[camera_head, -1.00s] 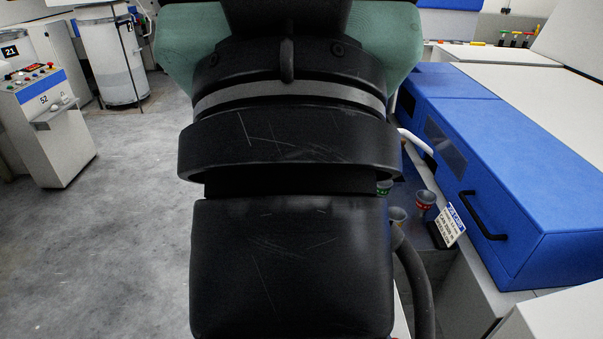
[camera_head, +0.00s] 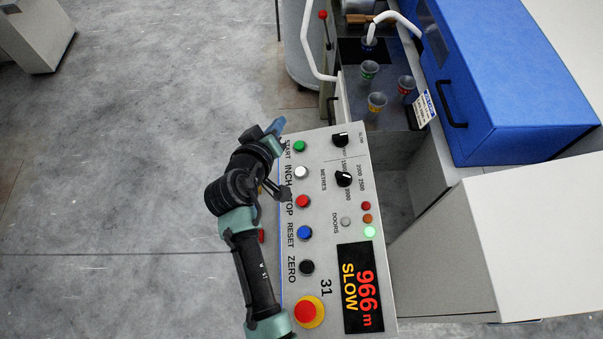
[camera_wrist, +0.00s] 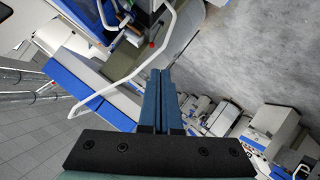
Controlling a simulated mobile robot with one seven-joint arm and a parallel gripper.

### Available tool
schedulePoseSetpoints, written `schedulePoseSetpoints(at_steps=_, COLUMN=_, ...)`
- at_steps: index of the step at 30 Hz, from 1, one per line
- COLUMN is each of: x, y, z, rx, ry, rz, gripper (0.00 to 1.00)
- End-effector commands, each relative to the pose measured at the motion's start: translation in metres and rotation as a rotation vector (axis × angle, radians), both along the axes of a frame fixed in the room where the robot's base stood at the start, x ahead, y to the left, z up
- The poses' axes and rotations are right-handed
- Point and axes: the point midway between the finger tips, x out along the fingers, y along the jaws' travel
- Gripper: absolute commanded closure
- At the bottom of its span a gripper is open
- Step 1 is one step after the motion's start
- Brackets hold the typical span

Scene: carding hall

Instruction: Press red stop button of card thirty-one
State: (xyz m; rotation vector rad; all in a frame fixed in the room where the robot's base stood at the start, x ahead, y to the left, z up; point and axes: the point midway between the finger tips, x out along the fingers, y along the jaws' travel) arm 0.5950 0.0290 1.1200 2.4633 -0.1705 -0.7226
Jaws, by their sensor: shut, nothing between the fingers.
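The control panel (camera_head: 330,290), marked 31, faces up in the head view. Its red stop button (camera_head: 302,201) sits in a column between the white inch button (camera_head: 302,172) and the blue reset button (camera_head: 305,232). A dark part of my arm hides the start of the STOP label; the button itself is uncovered. My gripper (camera_head: 276,126) is at the panel's upper left corner, near the green start button (camera_head: 299,146) and apart from the stop button. In the wrist view its blue fingers (camera_wrist: 159,96) lie together, empty; the panel's buttons cannot be made out there.
A larger red mushroom button (camera_head: 306,312) on a yellow ring is at the panel's lower end, beside a lit display (camera_head: 360,288) reading 966 m SLOW. Black knobs line the right side. Coloured cups (camera_head: 377,102) and a blue cover (camera_head: 500,80) stand beyond.

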Motion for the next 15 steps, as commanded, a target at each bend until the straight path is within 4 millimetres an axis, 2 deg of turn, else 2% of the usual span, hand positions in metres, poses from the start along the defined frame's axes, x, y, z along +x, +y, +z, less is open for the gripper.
schedulePoseSetpoints(at_steps=1, x=-0.018, y=-0.001, z=-0.017, rx=-0.052, ry=0.08, rz=0.001, gripper=1.0)
schedulePoseSetpoints(at_steps=3, x=-0.039, y=-0.004, z=-0.045, rx=-0.119, ry=0.163, rz=0.002, gripper=1.0)
schedulePoseSetpoints(at_steps=6, x=-0.065, y=-0.008, z=-0.074, rx=-0.19, ry=0.247, rz=0.009, gripper=1.0)
schedulePoseSetpoints(at_steps=10, x=-0.084, y=-0.012, z=-0.093, rx=-0.243, ry=0.303, rz=0.015, gripper=1.0)
schedulePoseSetpoints(at_steps=15, x=-0.089, y=-0.013, z=-0.1, rx=-0.256, ry=0.317, rz=0.015, gripper=1.0)
